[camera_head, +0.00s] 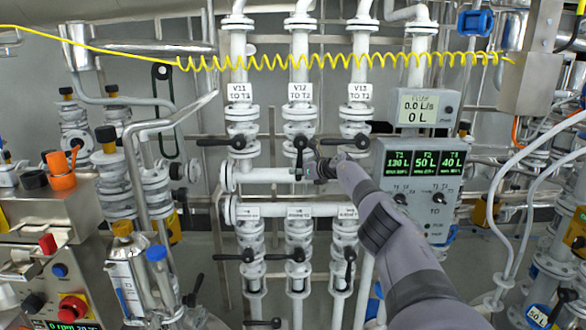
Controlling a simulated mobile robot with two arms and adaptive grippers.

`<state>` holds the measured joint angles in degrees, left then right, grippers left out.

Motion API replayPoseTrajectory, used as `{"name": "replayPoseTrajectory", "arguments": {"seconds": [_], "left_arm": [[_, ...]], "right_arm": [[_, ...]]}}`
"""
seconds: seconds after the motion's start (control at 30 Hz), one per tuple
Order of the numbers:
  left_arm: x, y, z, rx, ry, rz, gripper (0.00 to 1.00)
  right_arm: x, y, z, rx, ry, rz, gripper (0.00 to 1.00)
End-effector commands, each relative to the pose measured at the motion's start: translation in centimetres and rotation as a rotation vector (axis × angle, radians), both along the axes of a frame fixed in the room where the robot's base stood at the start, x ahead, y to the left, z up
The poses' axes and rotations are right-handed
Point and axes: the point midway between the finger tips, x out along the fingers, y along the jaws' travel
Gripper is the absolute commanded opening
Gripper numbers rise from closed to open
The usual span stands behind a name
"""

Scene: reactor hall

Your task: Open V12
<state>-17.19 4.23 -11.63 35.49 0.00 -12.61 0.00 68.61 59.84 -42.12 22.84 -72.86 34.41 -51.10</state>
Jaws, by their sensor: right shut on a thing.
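The V12 valve label (301,92) marks the middle of the three upper white pipes. Its black lever handle (299,158) hangs down along the pipe, roughly vertical. My right gripper (309,170) comes in from the lower right and is shut on the V12 handle near its lower end. The fingers are small in the picture and partly hidden by my own wrist. My left gripper is not in view.
The V11 handle (220,142) and V13 handle (343,142) lie level on either side. A lower row of valves has black handles, including one (285,257) below V12. A control panel (420,185) stands close right of my arm. A coiled yellow cable (330,61) crosses above.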

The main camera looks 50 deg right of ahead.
Motion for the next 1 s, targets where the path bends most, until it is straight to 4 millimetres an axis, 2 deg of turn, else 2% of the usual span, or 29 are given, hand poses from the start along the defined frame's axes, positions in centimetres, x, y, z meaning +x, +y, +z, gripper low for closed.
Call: {"name": "replayPoseTrajectory", "arguments": {"seconds": [0.63, 0.67, 0.93, 1.0], "left_arm": [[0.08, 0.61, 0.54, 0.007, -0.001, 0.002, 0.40], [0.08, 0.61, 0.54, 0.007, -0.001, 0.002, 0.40], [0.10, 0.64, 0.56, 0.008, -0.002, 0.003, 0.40], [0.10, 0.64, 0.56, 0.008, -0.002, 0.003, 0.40]], "right_arm": [[-0.63, -0.53, -0.48, -0.037, 0.049, -0.002, 0.00], [-0.61, -0.52, -0.48, -0.037, 0.049, -0.002, 0.19], [-0.51, -0.46, -0.24, -0.034, 0.042, -0.002, 0.37], [-0.49, -0.45, -0.19, -0.034, 0.041, -0.002, 0.39]]}}
